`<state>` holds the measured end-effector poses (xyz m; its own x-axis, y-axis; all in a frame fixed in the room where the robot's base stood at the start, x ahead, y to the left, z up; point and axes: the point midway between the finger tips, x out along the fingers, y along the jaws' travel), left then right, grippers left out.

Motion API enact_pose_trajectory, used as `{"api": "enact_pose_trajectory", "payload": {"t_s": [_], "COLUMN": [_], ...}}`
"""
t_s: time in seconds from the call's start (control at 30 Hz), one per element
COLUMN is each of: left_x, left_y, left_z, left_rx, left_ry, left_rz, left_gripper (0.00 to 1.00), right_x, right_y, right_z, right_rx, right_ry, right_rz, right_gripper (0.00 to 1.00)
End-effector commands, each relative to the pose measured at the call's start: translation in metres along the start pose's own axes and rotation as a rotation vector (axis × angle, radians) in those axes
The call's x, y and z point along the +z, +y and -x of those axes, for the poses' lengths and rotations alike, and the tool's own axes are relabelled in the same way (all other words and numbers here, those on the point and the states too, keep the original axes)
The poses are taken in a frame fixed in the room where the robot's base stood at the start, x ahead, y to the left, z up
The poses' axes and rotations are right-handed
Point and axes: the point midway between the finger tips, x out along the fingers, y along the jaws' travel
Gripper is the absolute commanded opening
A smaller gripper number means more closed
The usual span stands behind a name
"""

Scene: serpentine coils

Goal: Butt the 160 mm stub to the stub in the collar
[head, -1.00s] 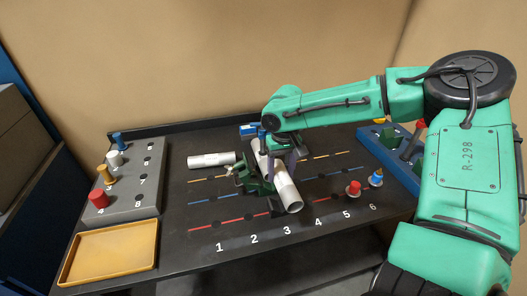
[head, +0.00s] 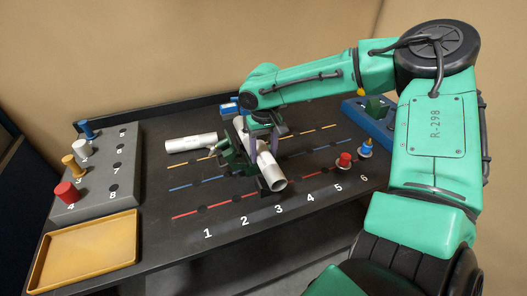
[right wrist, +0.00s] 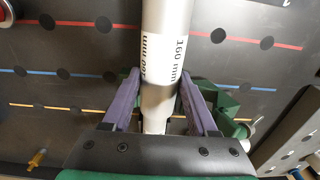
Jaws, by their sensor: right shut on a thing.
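A long white tube with a grey band and a label reading "160 mm" (right wrist: 166,45) runs between the purple fingers of my right gripper (right wrist: 158,90). In the head view my right gripper (head: 263,143) is shut on this white stub (head: 270,174), whose open near end points toward the table's front. A dark green clamp-like collar (head: 233,160) stands beside and under the tube; it also shows in the right wrist view (right wrist: 217,100). My gripper hides part of the tube, so I cannot tell where a second stub meets it. My left gripper is out of view.
Another white tube (head: 190,142) lies at the back left. A grey block (head: 100,185) with coloured pegs and an empty yellow tray (head: 85,253) are at left. Red (head: 344,161) and blue (head: 366,149) knobs stand at right. The black table's front middle is clear.

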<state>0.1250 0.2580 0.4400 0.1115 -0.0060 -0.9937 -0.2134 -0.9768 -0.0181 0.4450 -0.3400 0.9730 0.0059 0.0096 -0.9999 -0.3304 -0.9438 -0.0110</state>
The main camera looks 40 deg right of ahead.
Motion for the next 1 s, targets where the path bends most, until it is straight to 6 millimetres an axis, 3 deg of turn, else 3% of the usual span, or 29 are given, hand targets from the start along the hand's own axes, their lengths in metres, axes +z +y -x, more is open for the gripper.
{"api": "enact_pose_trajectory", "payload": {"t_s": [0.43, 1.0], "left_x": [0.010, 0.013], "left_y": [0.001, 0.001], "left_z": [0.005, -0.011], "left_rx": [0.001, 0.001], "left_ry": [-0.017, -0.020], "left_rz": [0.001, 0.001], "left_gripper": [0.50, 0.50], "right_x": [0.002, 0.001], "right_y": [0.000, 0.000], "right_z": [-0.001, -0.025], "right_rx": [-0.001, -0.001], "right_ry": [0.000, 0.001], "right_rz": [0.000, 0.000], "right_gripper": [0.00, 0.00]}}
